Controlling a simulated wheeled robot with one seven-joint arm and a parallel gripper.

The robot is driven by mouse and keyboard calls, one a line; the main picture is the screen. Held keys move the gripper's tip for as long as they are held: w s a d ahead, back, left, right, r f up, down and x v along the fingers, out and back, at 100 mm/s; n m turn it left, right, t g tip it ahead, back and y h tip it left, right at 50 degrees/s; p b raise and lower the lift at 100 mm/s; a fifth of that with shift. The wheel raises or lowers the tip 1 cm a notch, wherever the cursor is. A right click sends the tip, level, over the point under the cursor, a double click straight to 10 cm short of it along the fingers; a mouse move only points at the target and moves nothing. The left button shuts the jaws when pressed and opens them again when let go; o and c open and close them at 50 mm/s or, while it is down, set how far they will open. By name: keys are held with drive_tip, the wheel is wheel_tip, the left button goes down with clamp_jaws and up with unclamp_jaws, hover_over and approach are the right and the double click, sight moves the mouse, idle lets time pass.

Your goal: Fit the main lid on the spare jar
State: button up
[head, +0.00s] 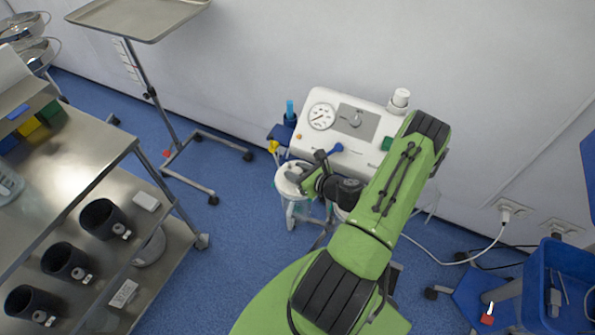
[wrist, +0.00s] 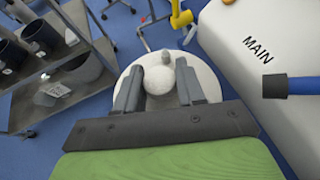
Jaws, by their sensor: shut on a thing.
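A round white lid (wrist: 209,84) with a pale ball-shaped knob (wrist: 160,80) fills the middle of the wrist view. My gripper (wrist: 160,74) is shut on the knob, one grey finger on each side. In the head view my gripper (head: 303,182) is at the left front of the white suction unit (head: 378,118), and the lid (head: 284,177) is under it. A clear jar (head: 291,214) shows below the lid. I cannot tell whether the lid is seated on it or held just above. Any second jar is mostly hidden behind my green arm.
The unit's side bears the word MAIN (wrist: 258,50). A blue-ended dark tube (wrist: 288,86) and a yellow fitting (wrist: 181,16) are close by. A steel trolley (head: 100,165) with dark cups stands left, a tray stand (head: 150,95) behind, a blue bin (head: 560,285) right.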

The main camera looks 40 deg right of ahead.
drive_tip(key=o, duration=1.2)
drive_tip(key=shift+s, duration=0.1)
drive_tip(key=p+v, duration=0.3)
drive_tip(key=v, duration=1.2)
drive_tip(key=shift+s+r+p, duration=0.15)
drive_tip(key=shift+s+p, duration=0.1)
drive_tip(key=shift+p, duration=0.05)
drive_tip(key=w+a+r+n+g+y+p, duration=0.2)
drive_tip(key=w+a+r+n+g, duration=0.15)
drive_tip(key=a+r+n, duration=0.6)
drive_tip(key=w+a+r+n+g+y+p, duration=0.1)
drive_tip(key=w+a+r+n+g+y, duration=0.15)
drive_tip(key=a+r+n+g, duration=0.7)
drive_tip(key=s+a+r+n+t+h+p, duration=0.1)
drive_tip(key=s+r+n+t, duration=0.1)
drive_tip(key=r+n, duration=0.2)
drive_tip(key=s+a+r+n+t+h+p, duration=0.1)
drive_tip(key=s+a+r+n+t+h, duration=0.1)
drive_tip(key=r+n, duration=0.3)
drive_tip(key=s+a+r+n+t+h+p, duration=0.1)
drive_tip(key=s+r+n, duration=0.2)
drive_tip(key=r+n, duration=0.2)
drive_tip(key=shift+s+a+r+n+t+h, duration=0.1)
drive_tip(key=shift+n+t+h, duration=0.1)
drive_tip(key=shift+n, duration=0.5)
drive_tip(key=shift+s+a+r+n+t+h, duration=0.1)
drive_tip(key=shift+n+t+h, duration=0.1)
drive_tip(key=shift+n, duration=0.5)
